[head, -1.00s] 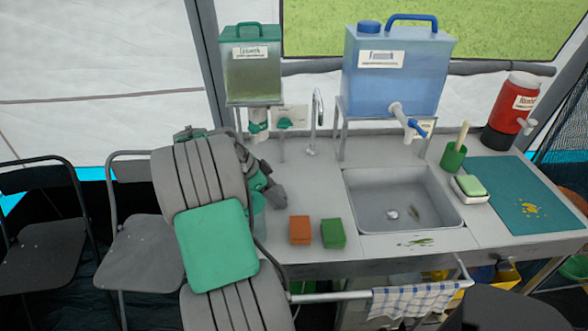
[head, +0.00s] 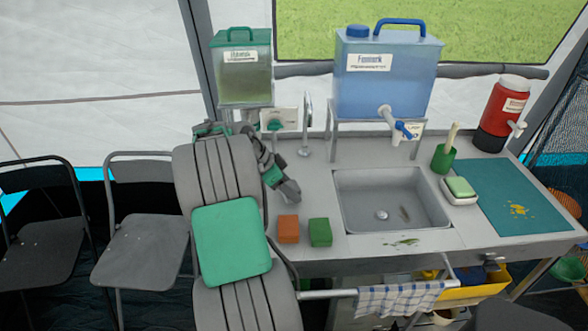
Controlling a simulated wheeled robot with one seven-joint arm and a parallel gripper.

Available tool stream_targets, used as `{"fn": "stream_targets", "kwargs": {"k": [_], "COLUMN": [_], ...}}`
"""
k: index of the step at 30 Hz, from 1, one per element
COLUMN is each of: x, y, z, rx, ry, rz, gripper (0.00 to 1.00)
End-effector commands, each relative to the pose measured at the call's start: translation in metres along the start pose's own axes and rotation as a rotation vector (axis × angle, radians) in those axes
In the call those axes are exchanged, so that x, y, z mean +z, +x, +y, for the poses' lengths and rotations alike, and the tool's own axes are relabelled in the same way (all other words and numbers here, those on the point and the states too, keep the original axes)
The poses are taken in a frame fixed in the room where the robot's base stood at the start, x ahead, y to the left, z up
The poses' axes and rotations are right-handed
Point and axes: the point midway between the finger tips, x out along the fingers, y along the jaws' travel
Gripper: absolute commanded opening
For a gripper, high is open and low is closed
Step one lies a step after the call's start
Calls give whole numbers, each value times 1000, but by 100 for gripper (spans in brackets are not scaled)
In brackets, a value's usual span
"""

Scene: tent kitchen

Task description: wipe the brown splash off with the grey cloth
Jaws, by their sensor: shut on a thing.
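My gripper (head: 275,178) is above the counter, left of the sink and behind the orange sponge. It is shut on a small, crumpled dark grey thing (head: 290,191) that looks like the grey cloth; finger and cloth edges are hard to tell apart. A small brownish smear (head: 405,214) lies inside the sink (head: 365,205), right of the drain. An olive-green smear (head: 402,242) lies on the counter in front of the sink. Yellow-orange spots (head: 518,209) lie on the teal mat (head: 500,185). My gripper is left of all these marks and apart from them.
An orange sponge (head: 288,229) and a green sponge (head: 320,232) sit left of the sink. A tap (head: 306,125), blue water tank (head: 385,75), green cup (head: 445,158), soap dish (head: 460,198) and red dispenser (head: 502,110) stand around it. A checked towel (head: 398,299) hangs in front.

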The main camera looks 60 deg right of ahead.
Motion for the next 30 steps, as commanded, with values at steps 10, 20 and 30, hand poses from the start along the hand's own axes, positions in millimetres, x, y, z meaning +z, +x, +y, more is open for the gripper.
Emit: {"fn": "stream_targets", "kwargs": {"k": [10, 20, 30], "x": [-17, -26, -26], "y": [-32, -56, -56], "z": [-1, -2, -2], "rx": [-4, -8, -9], "ry": [-4, -13, -13], "rz": [0, 0, 0], "gripper": [27, 27, 27]}}
